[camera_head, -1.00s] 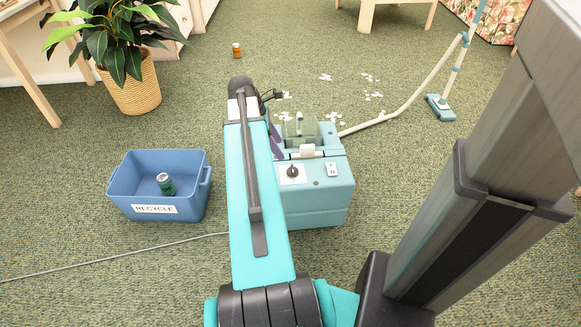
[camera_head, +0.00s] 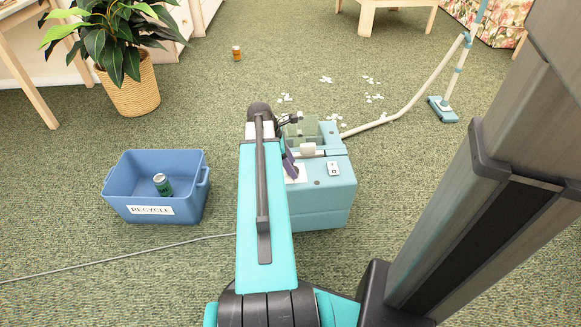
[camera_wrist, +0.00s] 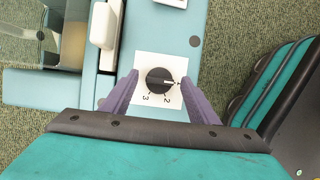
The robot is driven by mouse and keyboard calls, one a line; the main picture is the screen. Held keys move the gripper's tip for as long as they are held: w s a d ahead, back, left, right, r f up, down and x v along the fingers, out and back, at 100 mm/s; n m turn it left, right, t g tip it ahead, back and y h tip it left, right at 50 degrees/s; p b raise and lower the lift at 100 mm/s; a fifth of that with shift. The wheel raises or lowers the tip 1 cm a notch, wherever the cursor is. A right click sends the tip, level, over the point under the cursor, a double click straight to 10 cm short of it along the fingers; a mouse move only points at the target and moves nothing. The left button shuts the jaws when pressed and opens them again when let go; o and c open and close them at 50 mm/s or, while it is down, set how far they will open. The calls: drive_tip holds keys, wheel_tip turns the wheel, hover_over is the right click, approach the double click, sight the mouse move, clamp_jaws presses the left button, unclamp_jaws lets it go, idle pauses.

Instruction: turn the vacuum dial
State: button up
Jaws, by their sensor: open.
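The vacuum (camera_head: 320,205) is a teal canister on the green carpet, partly hidden behind my arm in the head view. Its dial (camera_wrist: 160,81) is a round black knob with a white pointer on a white plate (camera_wrist: 144,65) marked with numbers, of which 2 and 3 can be read. The pointer points right in the wrist view. My gripper (camera_wrist: 158,80) is open, its two purple fingers on either side of the dial, apart from the knob as far as I can see. In the head view the dial is hidden by my gripper (camera_head: 290,165).
A white switch (camera_head: 333,168) sits beside the dial plate. A blue recycle bin (camera_head: 118,190) with a green can (camera_head: 162,184) stands left. A hose (camera_head: 400,112) runs to a floor head (camera_head: 441,109). White scraps (camera_head: 374,97) lie behind. A cord (camera_head: 120,261) crosses the left floor.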

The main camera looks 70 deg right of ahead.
drive_tip(key=shift+c, duration=0.4)
drive_tip(key=c, duration=0.9)
drive_tip(key=shift+c, duration=0.2)
